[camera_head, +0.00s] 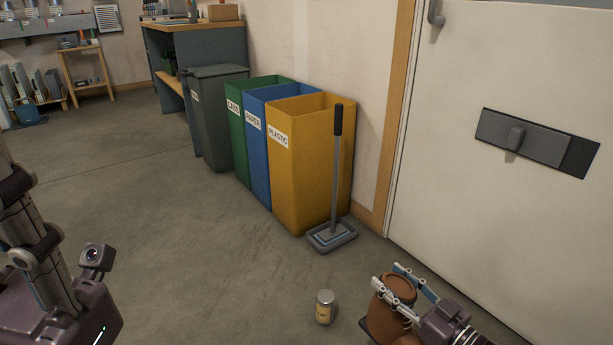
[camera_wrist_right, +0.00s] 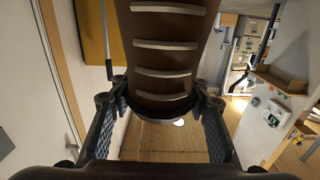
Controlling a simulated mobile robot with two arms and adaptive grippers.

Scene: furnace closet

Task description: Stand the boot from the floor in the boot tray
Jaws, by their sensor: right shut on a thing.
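The brown boot (camera_head: 384,320) is at the bottom right of the head view, cut off by the lower edge. My right gripper (camera_head: 393,291) is shut on it, with a finger on either side of its upper part. In the right wrist view the boot (camera_wrist_right: 165,60), with several pale bars across it, runs up from between the right gripper's fingers (camera_wrist_right: 160,122). A dark edge shows beside the boot in the head view; I cannot tell what it belongs to. I cannot make out the boot tray. Part of my left arm shows at the left, but its fingers do not.
A long-handled dustpan (camera_head: 332,236) stands before the yellow bin (camera_head: 300,185), beside blue (camera_head: 258,165) and green (camera_head: 237,135) bins. A white door (camera_head: 480,220) is at the right. The middle floor is clear.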

